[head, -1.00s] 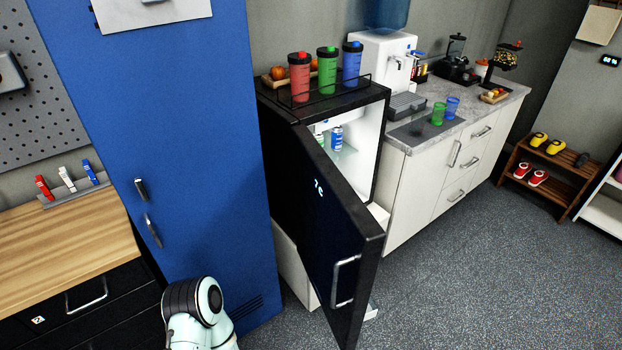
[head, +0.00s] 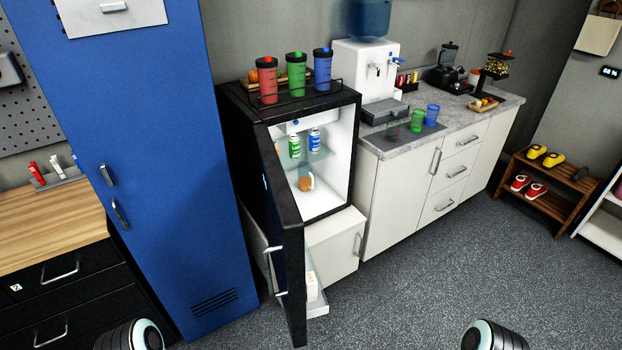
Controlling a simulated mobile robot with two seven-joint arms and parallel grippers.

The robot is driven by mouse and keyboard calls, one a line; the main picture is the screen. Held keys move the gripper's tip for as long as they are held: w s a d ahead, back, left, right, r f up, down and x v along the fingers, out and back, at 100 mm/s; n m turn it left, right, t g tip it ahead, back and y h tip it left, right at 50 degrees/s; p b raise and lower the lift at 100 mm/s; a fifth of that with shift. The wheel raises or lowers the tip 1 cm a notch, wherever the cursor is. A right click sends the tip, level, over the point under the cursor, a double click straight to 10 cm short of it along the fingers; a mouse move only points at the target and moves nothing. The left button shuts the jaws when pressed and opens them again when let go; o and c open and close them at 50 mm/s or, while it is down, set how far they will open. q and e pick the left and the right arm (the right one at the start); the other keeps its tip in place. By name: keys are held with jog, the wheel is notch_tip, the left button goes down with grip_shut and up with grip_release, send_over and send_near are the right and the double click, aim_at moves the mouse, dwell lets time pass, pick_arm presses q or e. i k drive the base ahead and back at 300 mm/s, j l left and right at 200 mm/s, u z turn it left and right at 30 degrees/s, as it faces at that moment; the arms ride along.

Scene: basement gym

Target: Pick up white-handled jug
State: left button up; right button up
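A small jug (head: 305,184) with orange-brown contents and a white handle on its right side stands low inside the open mini fridge (head: 338,170). The fridge door (head: 290,235) stands wide open towards me, seen nearly edge-on, and its near edge passes just left of the jug. The jug's left part is close to or behind the door edge. Only rounded parts of my arms show at the bottom left and bottom right. Neither gripper is in view, and both are apart from the jug in this picture.
A green can (head: 294,146) and a blue can (head: 314,139) stand on the glass shelf above the jug. A white item (head: 311,287) sits in the door's bottom shelf. Red, green and blue cups stand on top. A blue locker (head: 165,150) is left; open floor (head: 430,270) lies right.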

aim_at(307, 179)
jog(key=i+l+u, duration=0.55)
jog(key=l+u, duration=0.25)
jog(key=i+l+u, duration=0.15)
jog(key=l+u, duration=0.25)
jog(key=i+l+u, duration=0.1)
jog(key=l+u, duration=0.7)
jog(key=l, duration=0.25)
jog(key=l+u, duration=0.6)
jog(key=l, duration=0.45)
jog(key=k+l+u, duration=0.2)
jog(key=l, duration=0.5)
jog(key=i, duration=0.05)
